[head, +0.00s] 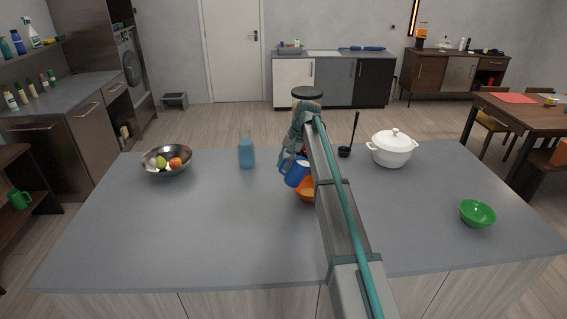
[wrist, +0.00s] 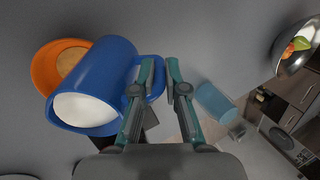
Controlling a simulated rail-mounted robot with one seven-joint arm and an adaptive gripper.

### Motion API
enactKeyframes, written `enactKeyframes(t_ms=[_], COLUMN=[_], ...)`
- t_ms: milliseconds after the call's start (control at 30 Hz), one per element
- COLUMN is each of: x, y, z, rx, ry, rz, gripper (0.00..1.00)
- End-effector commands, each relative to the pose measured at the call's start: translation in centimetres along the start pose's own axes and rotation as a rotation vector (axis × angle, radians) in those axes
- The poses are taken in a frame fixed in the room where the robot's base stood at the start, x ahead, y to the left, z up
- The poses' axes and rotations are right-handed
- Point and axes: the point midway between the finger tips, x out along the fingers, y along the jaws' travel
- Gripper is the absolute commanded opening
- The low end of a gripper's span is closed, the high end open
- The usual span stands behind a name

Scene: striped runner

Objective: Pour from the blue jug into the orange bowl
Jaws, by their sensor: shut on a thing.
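The blue jug (head: 296,174) is in my gripper (head: 289,157), off the counter and tilted, just above and beside the orange bowl (head: 305,194). In the wrist view my gripper (wrist: 160,66) is shut on the handle of the jug (wrist: 108,70). The jug's open mouth shows white inside; whether that is contents or lining I cannot tell. The orange bowl (wrist: 45,68) lies partly behind the jug there, with a tan round area inside it. My arm hides part of the bowl in the head view. No stream is visible.
On the grey counter (head: 190,230) stand a metal fruit bowl (head: 153,166), a blue translucent container (head: 246,153), a white lidded pot (head: 391,150), a black ladle (head: 345,152) and a green bowl (head: 477,213). The front left of the counter is clear.

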Motion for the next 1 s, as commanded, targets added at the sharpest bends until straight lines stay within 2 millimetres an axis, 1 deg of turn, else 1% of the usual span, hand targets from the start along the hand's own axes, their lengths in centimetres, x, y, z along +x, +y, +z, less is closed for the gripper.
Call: enactKeyframes(t_ms=[367,633,1000], x=[-0.13,-0.66,-0.66], y=[-0.02,-0.03,-0.07], z=[0.0,0.02,0.0], rx=[0.0,0.003,0.002], ry=[-0.001,-0.016,-0.016], rz=[-0.007,-0.085,-0.086], gripper=[0.0,0.0,0.0])
